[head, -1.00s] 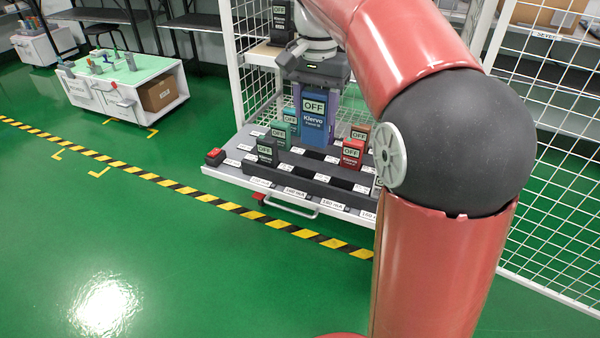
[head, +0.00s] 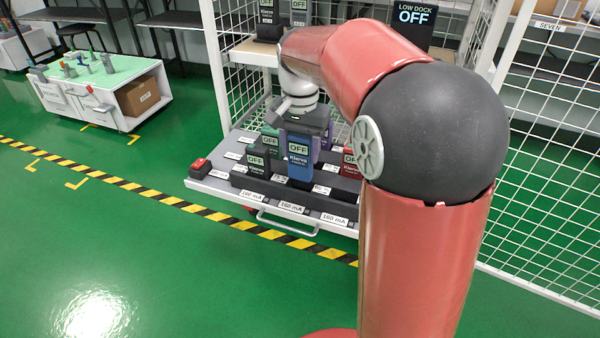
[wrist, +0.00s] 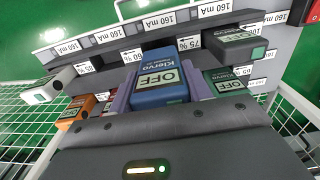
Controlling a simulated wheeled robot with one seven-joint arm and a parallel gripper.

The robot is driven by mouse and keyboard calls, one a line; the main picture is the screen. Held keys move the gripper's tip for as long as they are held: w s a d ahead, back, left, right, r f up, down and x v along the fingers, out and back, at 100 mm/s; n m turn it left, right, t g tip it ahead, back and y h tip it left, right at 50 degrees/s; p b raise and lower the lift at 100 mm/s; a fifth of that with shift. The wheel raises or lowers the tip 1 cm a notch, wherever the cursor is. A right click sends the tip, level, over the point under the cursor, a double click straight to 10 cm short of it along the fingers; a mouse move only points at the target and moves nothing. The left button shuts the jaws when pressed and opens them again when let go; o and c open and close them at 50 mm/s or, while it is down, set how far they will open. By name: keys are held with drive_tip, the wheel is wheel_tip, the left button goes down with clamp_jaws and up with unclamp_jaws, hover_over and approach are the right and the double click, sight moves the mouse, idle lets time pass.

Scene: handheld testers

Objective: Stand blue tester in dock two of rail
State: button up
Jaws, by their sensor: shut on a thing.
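The blue tester (head: 298,156), with OFF on its screen, is upright in my gripper (head: 310,142). In the wrist view the blue tester (wrist: 160,88) sits between the purple fingers, which are shut on it. In the head view it stands in front of the dark stepped rail (head: 240,181), over its front middle part. Its lower end is near the rail; I cannot tell whether it touches or sits in a dock. A dark grey tester (head: 256,162) stands to its left. The dock numbers are not readable.
A green tester (head: 270,139) stands behind the grey one, and a red tester (head: 350,164) to the right. A white tester (wrist: 50,88) and an orange one (wrist: 78,108) show in the wrist view. A red button box (head: 200,168) is at the tray's left. Wire mesh (head: 540,150) stands at right.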

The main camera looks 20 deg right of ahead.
sight(300, 168)
drive_tip(key=shift+f+b, duration=0.5)
drive_tip(key=shift+f, duration=2.35)
drive_tip(key=shift+f, duration=0.1)
drive_tip(key=o, duration=1)
drive_tip(key=shift+o, duration=0.2)
